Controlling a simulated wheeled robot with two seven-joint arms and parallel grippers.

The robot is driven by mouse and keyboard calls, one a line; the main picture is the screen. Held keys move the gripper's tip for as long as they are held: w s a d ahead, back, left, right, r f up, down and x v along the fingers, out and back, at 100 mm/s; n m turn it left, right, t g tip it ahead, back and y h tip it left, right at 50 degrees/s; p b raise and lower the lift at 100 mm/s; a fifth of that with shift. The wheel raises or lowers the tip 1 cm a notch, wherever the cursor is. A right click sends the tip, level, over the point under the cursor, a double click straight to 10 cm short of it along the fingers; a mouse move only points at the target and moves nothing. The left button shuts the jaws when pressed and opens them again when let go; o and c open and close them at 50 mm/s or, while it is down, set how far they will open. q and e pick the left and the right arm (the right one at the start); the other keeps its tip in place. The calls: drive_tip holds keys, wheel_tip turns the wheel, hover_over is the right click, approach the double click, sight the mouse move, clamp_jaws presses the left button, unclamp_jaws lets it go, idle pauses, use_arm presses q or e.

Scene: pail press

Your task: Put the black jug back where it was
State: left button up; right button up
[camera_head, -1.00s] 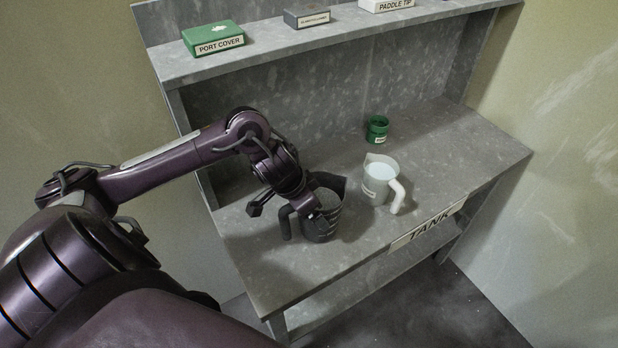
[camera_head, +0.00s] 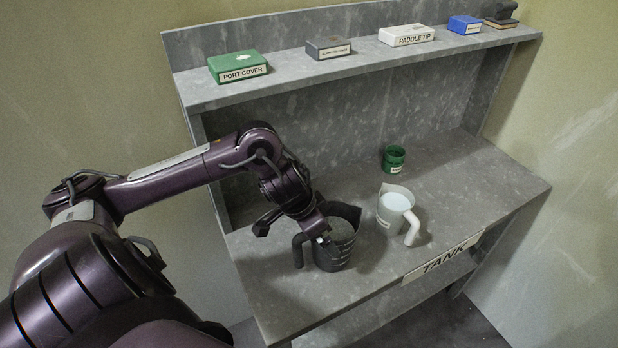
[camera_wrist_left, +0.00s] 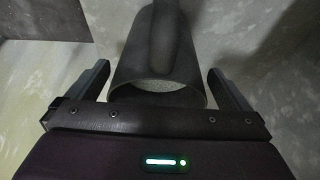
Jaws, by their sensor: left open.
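The black jug (camera_head: 340,250) stands upright on the grey table in the head view, at the left of the white jug, its handle toward the left. Its mouth is open and grey inside. My left gripper (camera_head: 324,238) is at the jug's near upper side. In the left wrist view the jug (camera_wrist_left: 152,65) lies between the two spread fingers of the gripper (camera_wrist_left: 160,84), with a gap visible on each side. My right gripper is in neither view.
A white jug (camera_head: 393,212) with pale contents stands close to the right, and a green cup (camera_head: 393,158) behind it. A TANK label (camera_head: 443,258) is on the table's front edge. The table's right side is clear.

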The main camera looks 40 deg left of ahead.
use_arm(q)
drive_tip(key=v, duration=0.6)
drive_tip(key=shift+s+r, duration=0.1)
drive_tip(key=shift+s, duration=0.15)
drive_tip(key=shift+b+v, duration=0.45)
drive_tip(key=shift+v, duration=0.85)
